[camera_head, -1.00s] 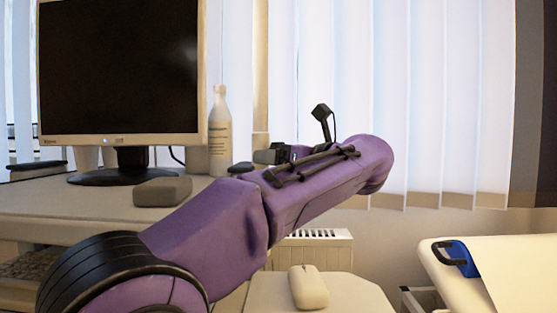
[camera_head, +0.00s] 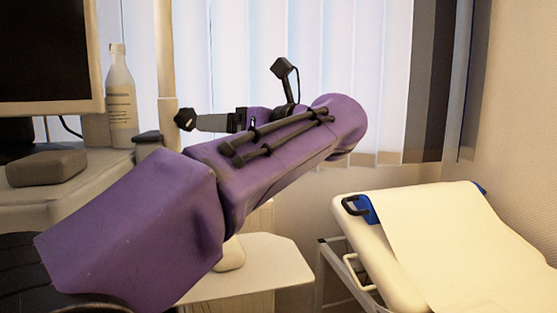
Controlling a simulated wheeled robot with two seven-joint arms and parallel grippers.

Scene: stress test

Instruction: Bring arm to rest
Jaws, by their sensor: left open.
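My left arm, in a purple sleeve, comes in from the lower left and reaches up to the middle, then bends back. My left gripper (camera_head: 195,121) shows beyond the forearm, pointing left. A grey finger with a dark tip is visible, and the rest is partly hidden by the arm. I see nothing held in it. It is open, in front of the window blinds and to the right of the white bottle (camera_head: 121,104). A small camera on a stalk sticks up above the wrist. My right gripper is not in view.
A monitor (camera_head: 50,108) and a grey box (camera_head: 46,168) stand on the desk (camera_head: 95,170) at left. A low white table (camera_head: 262,262) bears a pale rounded object (camera_head: 231,255), partly behind my arm. A paper-covered exam bed (camera_head: 390,262) stands at right. Vertical blinds (camera_head: 390,70) hang behind.

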